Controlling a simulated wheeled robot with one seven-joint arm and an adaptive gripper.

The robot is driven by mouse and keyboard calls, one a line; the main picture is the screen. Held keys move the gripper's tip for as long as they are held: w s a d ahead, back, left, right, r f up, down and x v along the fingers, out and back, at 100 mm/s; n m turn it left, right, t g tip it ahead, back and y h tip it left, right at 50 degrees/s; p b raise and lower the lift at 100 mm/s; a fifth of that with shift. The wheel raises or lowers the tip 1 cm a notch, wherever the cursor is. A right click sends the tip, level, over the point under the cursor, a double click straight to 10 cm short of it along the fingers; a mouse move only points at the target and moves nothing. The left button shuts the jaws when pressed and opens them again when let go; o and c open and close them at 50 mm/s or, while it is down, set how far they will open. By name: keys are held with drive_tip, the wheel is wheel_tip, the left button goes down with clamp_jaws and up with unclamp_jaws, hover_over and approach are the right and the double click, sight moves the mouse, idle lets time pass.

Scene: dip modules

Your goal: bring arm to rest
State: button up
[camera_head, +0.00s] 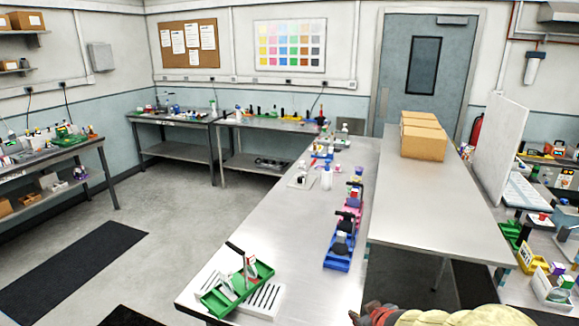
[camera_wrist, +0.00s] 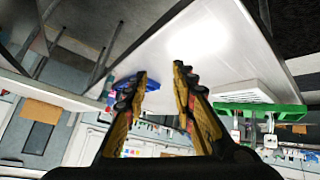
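My gripper (camera_wrist: 160,72) is open in the wrist view. In the head view, part of my yellow arm and what seems to be the dark tip of my gripper (camera_head: 370,314) show at the bottom edge, right of the long steel table (camera_head: 290,243). The rest of my arm is out of view there.
A green tray (camera_head: 214,301) with upright pieces and a white slotted rack (camera_head: 264,303) sit at the table's near end. A blue tray (camera_head: 336,262) lies along its right edge. Cardboard boxes (camera_head: 424,143) stand on the neighbouring table. The floor (camera_head: 190,225) at left is largely open.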

drive_tip(key=s+d+r+m+g+h, duration=0.1)
drive_tip(key=s+d+r+m+g, duration=0.15)
drive_tip(key=s, duration=0.55)
drive_tip(key=s+d+r+m+g+h, duration=0.1)
drive_tip(key=s+d+r+g+h, duration=0.15)
drive_tip(key=s, duration=0.55)
drive_tip(key=s+a+r+t+y, duration=0.1)
drive_tip(key=s+a+r, duration=0.2)
drive_tip(key=s+r, duration=0.2)
drive_tip(key=s+a+r+m+y, duration=0.1)
drive_tip(key=s+a+r+y, duration=0.1)
drive_tip(key=s+r, duration=0.4)
drive_tip(key=shift+a+r+t, duration=0.2)
drive_tip(key=shift+a+t, duration=0.2)
drive_tip(key=shift+a, duration=0.35)
drive_tip(key=shift+s, duration=0.1)
